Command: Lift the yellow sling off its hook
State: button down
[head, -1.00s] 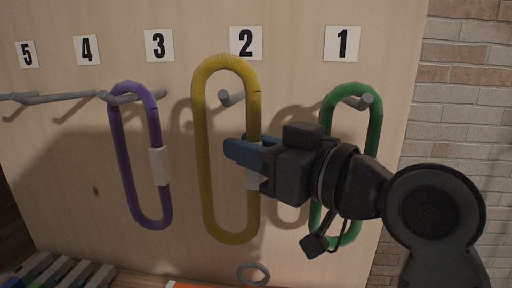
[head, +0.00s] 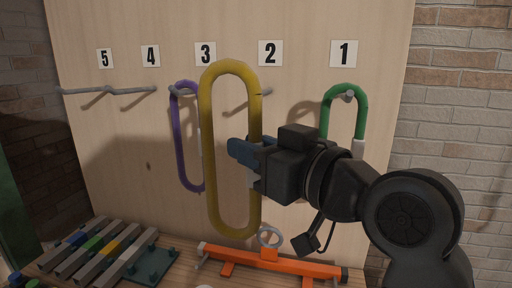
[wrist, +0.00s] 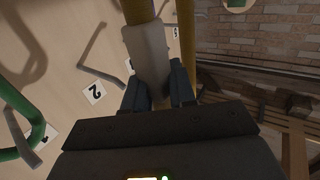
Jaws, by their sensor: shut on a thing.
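The yellow sling (head: 206,150) is a long upright loop held in front of the board, apart from the hook under sign 2 (head: 262,95). My gripper (head: 243,152) is shut on the right side of the sling, at its pale sleeve. In the wrist view the pale sleeve (wrist: 148,52) sits between my blue fingers (wrist: 158,88). The hook under sign 2 is bare; its rod shows to the right of the sling. The sling's upper part covers some of the board below sign 3.
A purple sling (head: 180,140) hangs under sign 3, just behind the yellow one. A green sling (head: 327,112) hangs under sign 1, partly behind my arm. Hooks 4 and 5 are bare.

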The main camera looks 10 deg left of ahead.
aim_at(256, 122)
jog(key=shift+r+p, duration=0.75)
jog(key=shift+r, duration=1.25)
jog(key=shift+s, duration=0.1)
